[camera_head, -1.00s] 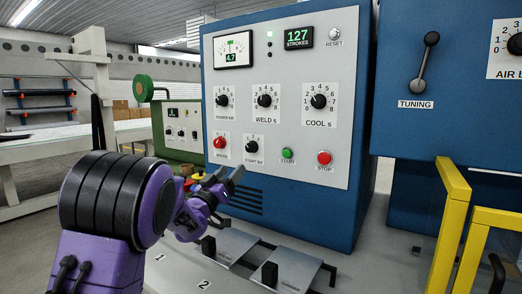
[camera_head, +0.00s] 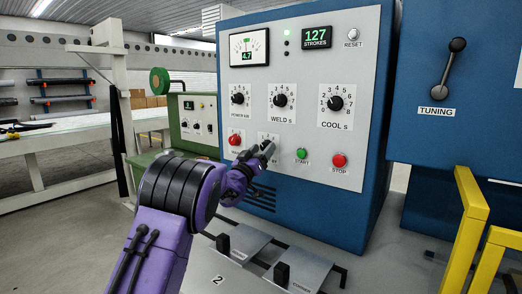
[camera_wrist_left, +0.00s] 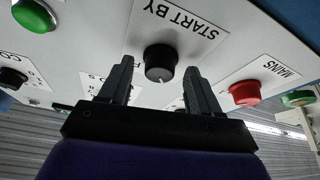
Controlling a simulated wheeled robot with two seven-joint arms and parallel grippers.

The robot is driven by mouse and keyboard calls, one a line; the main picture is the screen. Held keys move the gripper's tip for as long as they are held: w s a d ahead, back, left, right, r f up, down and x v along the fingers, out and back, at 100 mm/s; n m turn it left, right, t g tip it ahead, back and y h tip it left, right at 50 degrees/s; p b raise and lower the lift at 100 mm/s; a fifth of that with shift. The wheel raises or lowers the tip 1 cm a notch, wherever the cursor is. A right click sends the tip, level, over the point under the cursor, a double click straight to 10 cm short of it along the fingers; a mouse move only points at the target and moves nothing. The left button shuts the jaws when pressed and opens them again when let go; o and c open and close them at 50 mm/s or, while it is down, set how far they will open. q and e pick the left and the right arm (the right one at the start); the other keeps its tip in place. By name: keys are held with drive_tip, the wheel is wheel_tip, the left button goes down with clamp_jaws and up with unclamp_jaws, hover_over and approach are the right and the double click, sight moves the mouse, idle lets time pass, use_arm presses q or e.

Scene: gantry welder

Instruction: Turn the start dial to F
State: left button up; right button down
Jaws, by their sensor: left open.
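The start dial (camera_wrist_left: 160,62) is a round black knob on a white plate marked START BY in the left wrist view, which sees the panel upside down. A small white mark shows on the knob's edge. A letter, perhaps F, stands on the plate beside one finger. My left gripper (camera_head: 266,148) is open in front of this plate in the head view and hides most of the dial. In the wrist view its two fingers stand on either side of the knob, with gaps; whether they reach around it I cannot tell. My right gripper is not in view.
The red mains knob (camera_head: 235,139) is left of the dial, the green start button (camera_head: 302,153) and red stop button (camera_head: 339,160) right. Power, weld (camera_head: 281,100) and cool (camera_head: 335,103) dials are above. Two pedals (camera_head: 243,240) lie below. Yellow rails (camera_head: 471,220) stand at right.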

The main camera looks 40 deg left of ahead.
use_arm(q)
drive_tip(key=c, duration=1)
drive_tip(key=shift+c, duration=0.2)
